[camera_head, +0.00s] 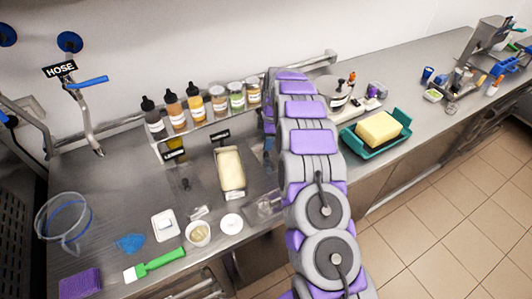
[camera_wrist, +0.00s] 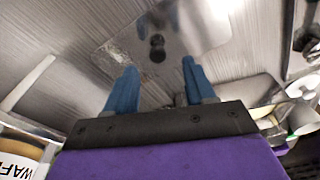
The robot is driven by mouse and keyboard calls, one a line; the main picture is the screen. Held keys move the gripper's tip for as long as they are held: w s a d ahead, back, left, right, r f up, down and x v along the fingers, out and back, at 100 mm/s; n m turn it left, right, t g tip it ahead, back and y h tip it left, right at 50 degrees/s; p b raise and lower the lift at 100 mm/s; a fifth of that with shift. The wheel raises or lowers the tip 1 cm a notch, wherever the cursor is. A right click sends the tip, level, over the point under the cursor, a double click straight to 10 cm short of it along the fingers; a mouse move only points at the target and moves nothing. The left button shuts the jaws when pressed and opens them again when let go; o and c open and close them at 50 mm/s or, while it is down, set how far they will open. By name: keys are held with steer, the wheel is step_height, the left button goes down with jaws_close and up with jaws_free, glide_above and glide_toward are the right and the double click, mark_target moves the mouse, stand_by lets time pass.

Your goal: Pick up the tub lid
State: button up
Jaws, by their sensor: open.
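A round white lid (camera_head: 232,224) lies flat on the steel counter, beside a small open tub (camera_head: 197,233) with pale contents. A square white lid-like piece (camera_head: 165,226) lies to their left; I cannot tell for sure which is the tub lid. My gripper (camera_wrist: 158,66) has two blue fingers spread apart with nothing between them. Beyond the fingertips in the wrist view is a shiny flat plate with a dark knob (camera_wrist: 157,40). In the head view my gripper is mostly hidden by my arm, to the right of the pan.
A pan with a pale block (camera_head: 231,168) stands mid-counter, below a shelf of bottles and jars (camera_head: 195,105). A green-handled spatula (camera_head: 155,265), purple sponge (camera_head: 80,284) and clear round container (camera_head: 63,222) are at left. A teal tray (camera_head: 366,149) holds a yellow block.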

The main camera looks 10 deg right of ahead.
steer(key=f, duration=0.4)
steer(key=shift+w+a+f, duration=0.1)
steer(key=shift+w, duration=0.1)
jaws_close()
